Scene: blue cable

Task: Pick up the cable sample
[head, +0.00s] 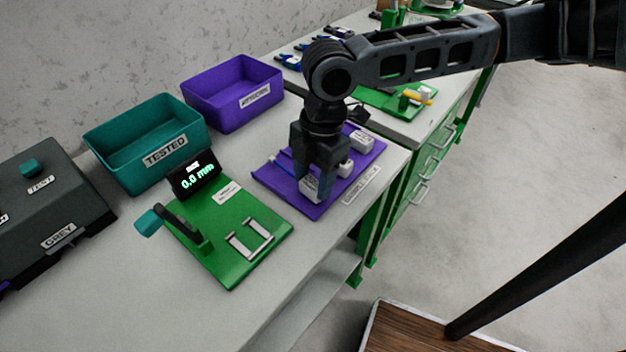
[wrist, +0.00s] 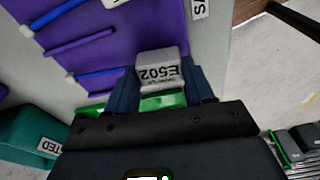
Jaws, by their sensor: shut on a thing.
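My gripper (head: 316,184) points down over the near part of the purple mat (head: 268,179). In the wrist view my gripper (wrist: 163,88) is shut on a light grey block marked E502 (wrist: 162,68), with one dark finger on each side. This block is the end of the cable sample and also shows in the head view (head: 310,189). A blue cable (wrist: 100,73) runs left from beside the block over the purple mat. The block's lower part is hidden. I cannot tell whether the sample touches the mat.
Other grey blocks (head: 361,141) lie behind my gripper on the mat. A green measuring fixture (head: 228,263) with a display reading 0.0 mm stands to the left. Behind are a teal TESTED bin (head: 165,155) and a purple bin (head: 225,108). Bare bench lies in front.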

